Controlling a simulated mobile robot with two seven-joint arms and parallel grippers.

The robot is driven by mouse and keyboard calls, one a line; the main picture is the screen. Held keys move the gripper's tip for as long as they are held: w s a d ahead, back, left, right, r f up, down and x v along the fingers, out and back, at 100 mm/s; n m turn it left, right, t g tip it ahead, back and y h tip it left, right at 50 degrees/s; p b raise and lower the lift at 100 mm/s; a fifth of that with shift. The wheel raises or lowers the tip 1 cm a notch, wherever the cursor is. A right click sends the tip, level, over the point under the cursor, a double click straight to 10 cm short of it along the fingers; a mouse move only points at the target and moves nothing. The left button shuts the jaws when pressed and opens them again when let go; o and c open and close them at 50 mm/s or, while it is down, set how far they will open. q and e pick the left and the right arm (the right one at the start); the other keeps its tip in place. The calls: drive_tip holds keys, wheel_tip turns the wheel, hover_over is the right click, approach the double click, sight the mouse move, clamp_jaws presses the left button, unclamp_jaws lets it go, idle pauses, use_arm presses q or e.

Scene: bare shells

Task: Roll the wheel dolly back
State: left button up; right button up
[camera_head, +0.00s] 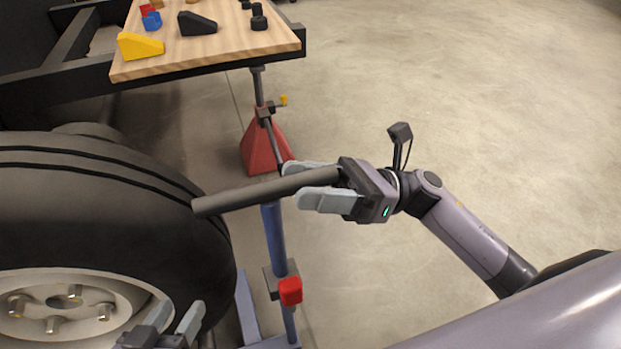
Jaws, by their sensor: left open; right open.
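The wheel dolly shows as a blue upright post (275,240) with a dark grey handle bar (240,195) across its top and a red part (290,291) low on the post. Its blue base is partly cut off at the bottom edge. A large black tire (110,215) with a pale rim (85,285) stands left of the post. My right gripper (292,184) is open, with its fingers on either side of the handle bar. I cannot tell whether they touch it. My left gripper (181,306) is open and low, in front of the tire's lower right part.
A red jack stand (262,148) stands behind the dolly post. A wooden board (215,58) at the upper left lies on a black frame (60,85). It holds yellow and black wedges and small blocks. The concrete floor (480,120) to the right is clear.

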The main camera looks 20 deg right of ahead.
drive_tip(key=v, duration=0.7)
drive_tip(key=shift+d, duration=0.1)
idle(0.5)
